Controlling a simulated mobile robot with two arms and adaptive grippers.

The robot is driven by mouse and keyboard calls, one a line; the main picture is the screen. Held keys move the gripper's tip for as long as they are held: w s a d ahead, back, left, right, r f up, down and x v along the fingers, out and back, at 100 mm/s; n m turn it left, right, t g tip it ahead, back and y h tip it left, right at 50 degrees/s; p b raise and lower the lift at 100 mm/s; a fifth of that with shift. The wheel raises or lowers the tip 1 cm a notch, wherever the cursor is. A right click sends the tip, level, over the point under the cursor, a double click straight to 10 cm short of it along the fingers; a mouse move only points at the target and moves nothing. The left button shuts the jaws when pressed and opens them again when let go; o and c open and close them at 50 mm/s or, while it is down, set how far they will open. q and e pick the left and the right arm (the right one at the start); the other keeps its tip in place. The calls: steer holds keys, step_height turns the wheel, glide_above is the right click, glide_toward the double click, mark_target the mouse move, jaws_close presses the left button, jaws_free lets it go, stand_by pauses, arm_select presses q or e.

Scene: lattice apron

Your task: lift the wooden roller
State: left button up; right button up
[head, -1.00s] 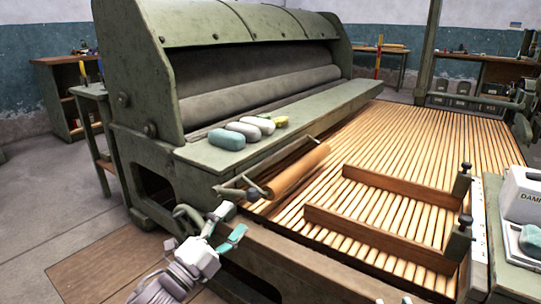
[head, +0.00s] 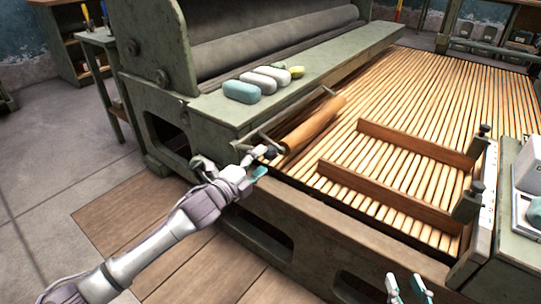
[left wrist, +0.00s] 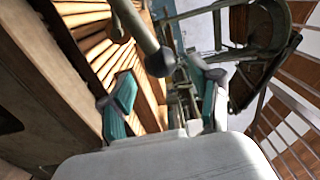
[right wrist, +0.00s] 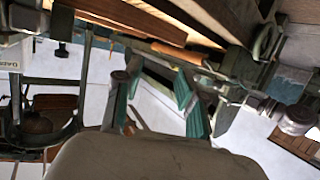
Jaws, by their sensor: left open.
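The wooden roller (head: 314,122) lies over the near left end of the slatted bed, in a thin metal frame with a grey handle at its near end. My left gripper (head: 257,168) is at this near handle end, below the roller's tip. In the left wrist view its two teal fingers (left wrist: 165,95) are apart, and a grey bar with a dark knob (left wrist: 160,62) reaches toward the gap between them. I cannot tell if they touch it. My right gripper (head: 407,288) is low at the bottom edge, far from the roller. Its fingers (right wrist: 152,98) are apart and empty.
The slatted bed (head: 440,95) carries two wooden bars (head: 385,190) with black knobs at their right ends. Several rounded blocks (head: 242,91) lie on the green machine's ledge (head: 215,108). A green side table (head: 515,250) with a white box stands at right.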

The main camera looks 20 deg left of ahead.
mark_target(266, 157)
arm_select(q)
steer(key=x, duration=0.4)
steer(key=shift+b, duration=0.35)
steer(key=shift+w+d, duration=0.15)
steer(key=shift+w, duration=0.35)
arm_select(e)
steer(key=shift+w+a+r+t+y, duration=0.2)
steer(key=shift+r+t, duration=0.3)
steer(key=shift+r, duration=0.25)
steer(key=shift+w+a+r+t+y, duration=0.2)
steer(key=shift+r+t, duration=0.3)
steer(key=shift+r, duration=0.25)
steer(key=shift+w+a+r+t+y, duration=0.1)
steer(key=shift+w+r+t, duration=0.1)
steer(key=shift+r+t, duration=0.45)
steer(key=shift+r, duration=0.1)
arm_select(q)
jaws_close()
